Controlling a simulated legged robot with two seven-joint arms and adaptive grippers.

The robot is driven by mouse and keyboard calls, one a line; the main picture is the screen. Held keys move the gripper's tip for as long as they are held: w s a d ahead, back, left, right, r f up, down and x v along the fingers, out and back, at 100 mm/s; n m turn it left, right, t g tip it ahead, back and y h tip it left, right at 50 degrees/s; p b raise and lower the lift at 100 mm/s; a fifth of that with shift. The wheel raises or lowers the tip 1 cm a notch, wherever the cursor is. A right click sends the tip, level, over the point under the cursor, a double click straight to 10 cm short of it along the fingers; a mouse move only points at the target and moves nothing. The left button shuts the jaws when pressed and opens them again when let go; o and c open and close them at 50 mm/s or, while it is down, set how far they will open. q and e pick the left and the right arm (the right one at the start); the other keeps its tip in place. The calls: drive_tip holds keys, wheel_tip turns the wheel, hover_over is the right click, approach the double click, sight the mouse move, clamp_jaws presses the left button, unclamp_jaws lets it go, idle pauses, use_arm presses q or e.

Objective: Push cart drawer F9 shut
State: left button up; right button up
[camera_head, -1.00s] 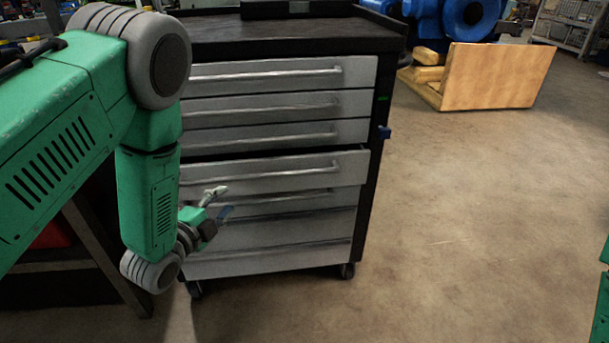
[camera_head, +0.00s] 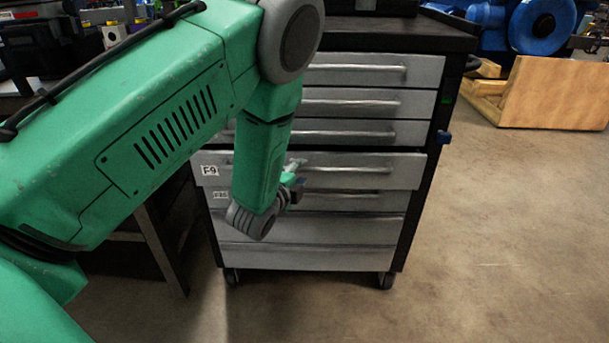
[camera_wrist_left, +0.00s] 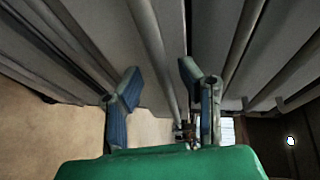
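Cart drawer F9 (camera_head: 345,170) is a grey drawer with a bar handle and a white "F9" label at its left end. In the head view it stands out from the cart front, with a dark gap above it. My left gripper (camera_head: 294,178) is in front of this drawer, left of its middle, partly hidden by my forearm. In the left wrist view the gripper (camera_wrist_left: 160,70) has its two fingers spread. The F9 handle (camera_wrist_left: 152,40) runs between them in the picture; I cannot tell whether they touch. My right gripper is not in view.
The cart (camera_head: 430,130) has shut drawers above and below F9 and stands on castors. A wooden crate (camera_head: 556,92) and blue machine (camera_head: 541,25) stand behind right. Floor at right is clear.

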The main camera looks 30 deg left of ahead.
use_arm(q)
drive_tip(key=shift+x, duration=1.15)
clamp_jaws()
drive_tip(key=shift+w+a, duration=0.5)
drive_tip(key=shift+w, duration=0.35)
drive_tip(key=shift+w+a, duration=0.5)
drive_tip(key=shift+w, duration=0.35)
unclamp_jaws()
